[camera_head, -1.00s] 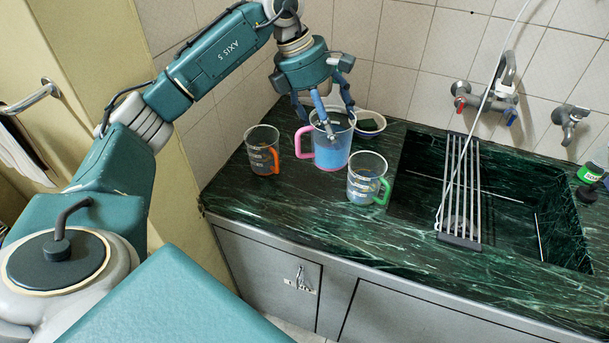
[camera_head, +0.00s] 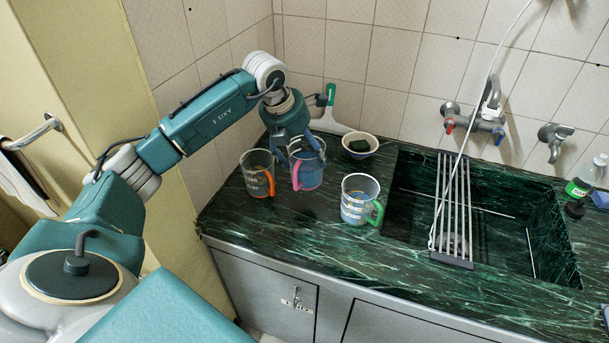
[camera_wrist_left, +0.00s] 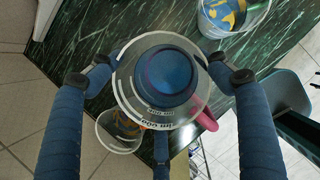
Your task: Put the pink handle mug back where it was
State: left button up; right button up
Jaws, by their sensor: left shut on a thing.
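The clear mug with the pink handle (camera_head: 310,176), bluish inside, stands upright on the left part of the dark green counter. My left gripper (camera_head: 299,152) comes down from above and is shut on its upper part. I cannot tell whether its base touches the counter. In the left wrist view, the mug's round blue bottom (camera_wrist_left: 165,76) lies between my fingers, and its pink handle (camera_wrist_left: 206,121) points lower right. The orange-handled mug (camera_head: 256,174) stands just left of it. The green-handled mug (camera_head: 357,200) stands to its right. My right gripper is not in view.
A green-handled squeegee (camera_head: 331,108) leans there. The sink with a metal rack (camera_head: 455,205) is to the right, with a green bottle (camera_head: 587,176) beyond. The counter front (camera_head: 290,230) is clear.

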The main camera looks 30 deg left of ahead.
aim_at(291, 154)
pick_arm(q)
notch_tip(291, 154, down, 4)
jog(key=shift+f+p, duration=0.2)
jog(key=shift+p, duration=0.2)
notch_tip(291, 154, down, 4)
jog(key=shift+f+p, duration=0.15)
jog(key=shift+p, duration=0.3)
jog(key=o, duration=1.8)
jog(key=shift+c, duration=0.2)
jog(key=p+v, duration=0.7)
jog(key=v, duration=0.5)
